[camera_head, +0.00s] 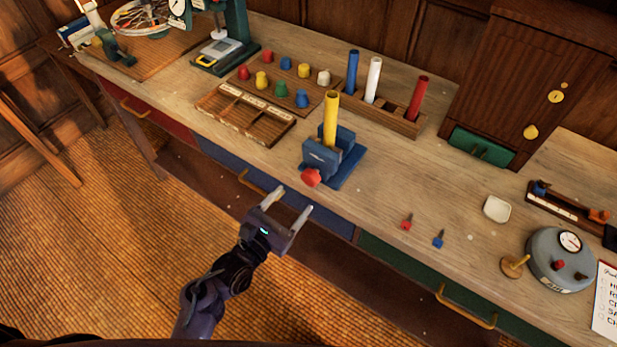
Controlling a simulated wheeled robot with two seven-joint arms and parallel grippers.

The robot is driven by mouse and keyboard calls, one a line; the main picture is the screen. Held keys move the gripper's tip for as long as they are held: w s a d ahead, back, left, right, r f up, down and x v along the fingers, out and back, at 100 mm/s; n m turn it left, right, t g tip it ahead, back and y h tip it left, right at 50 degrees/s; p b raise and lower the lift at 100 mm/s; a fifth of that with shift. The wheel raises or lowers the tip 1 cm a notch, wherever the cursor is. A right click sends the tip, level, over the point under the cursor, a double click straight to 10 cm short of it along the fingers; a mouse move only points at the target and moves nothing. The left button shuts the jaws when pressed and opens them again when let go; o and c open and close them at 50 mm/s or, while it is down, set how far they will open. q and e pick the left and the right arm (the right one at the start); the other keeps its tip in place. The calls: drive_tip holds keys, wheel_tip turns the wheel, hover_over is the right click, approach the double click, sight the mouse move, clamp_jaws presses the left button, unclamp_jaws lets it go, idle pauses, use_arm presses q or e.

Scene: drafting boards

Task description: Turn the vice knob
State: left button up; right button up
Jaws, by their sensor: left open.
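The vice (322,158) is a blue block on a blue base near the front edge of the wooden bench. A yellow cylinder (331,118) stands upright between its jaws. The red vice knob (311,178) faces the bench's front edge. My left gripper (290,203) is open and empty, with its two pale fingers pointing up toward the vice. It is below and slightly left of the red knob in the picture, apart from it. My right gripper is out of view.
A rack with blue, white and red cylinders (384,113) stands behind the vice. A divided wooden tray (245,115) lies to its left. Small red and blue pegs (437,240) and a round grey device (561,262) are at right. Drawer handles (466,308) stick out below the bench edge.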

sight(307, 181)
use_arm(q)
drive_tip(key=x, duration=0.2)
drive_tip(key=p+x, duration=0.1)
drive_tip(key=x, duration=0.2)
drive_tip(key=r+x, duration=0.1)
drive_tip(key=x, duration=0.1)
drive_tip(key=shift+w+d, duration=0.2)
drive_tip(key=shift+w, duration=0.15)
drive_tip(key=c, duration=1)
drive_tip(key=shift+p, duration=0.35)
